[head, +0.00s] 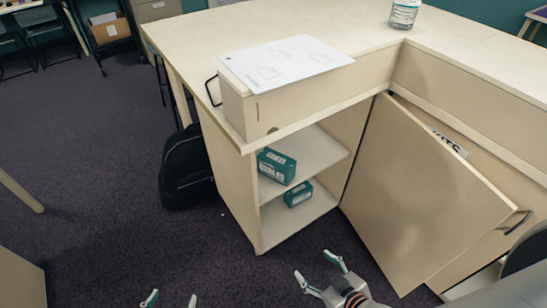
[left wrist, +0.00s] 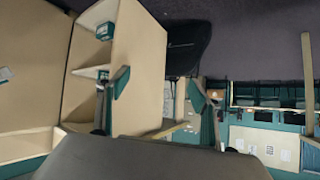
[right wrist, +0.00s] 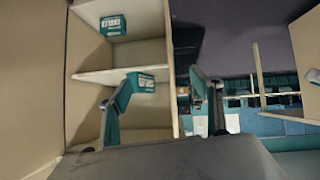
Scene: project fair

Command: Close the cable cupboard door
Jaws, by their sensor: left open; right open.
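The cable cupboard door (head: 415,195) is a pale wooden panel with a dark bar handle (head: 518,221) near its right edge. It stands open, swung out to the right of the cupboard opening. Inside the cupboard (head: 318,150), teal boxes sit on two shelf levels: an upper box (head: 277,166) and a lower box (head: 298,194). My right gripper (head: 321,272) is open and empty in front of the cupboard, left of the door and apart from it. My left gripper (head: 170,298) is open and empty at the bottom edge, over the floor. The right wrist view shows the shelves close by.
The counter (head: 205,40) carries a white paper sheet (head: 285,62) and a clear water bottle (head: 404,13). A black backpack (head: 186,168) rests on the floor against the cupboard's left side. A dark chair (head: 527,252) is at the lower right. Carpet at left is mostly free.

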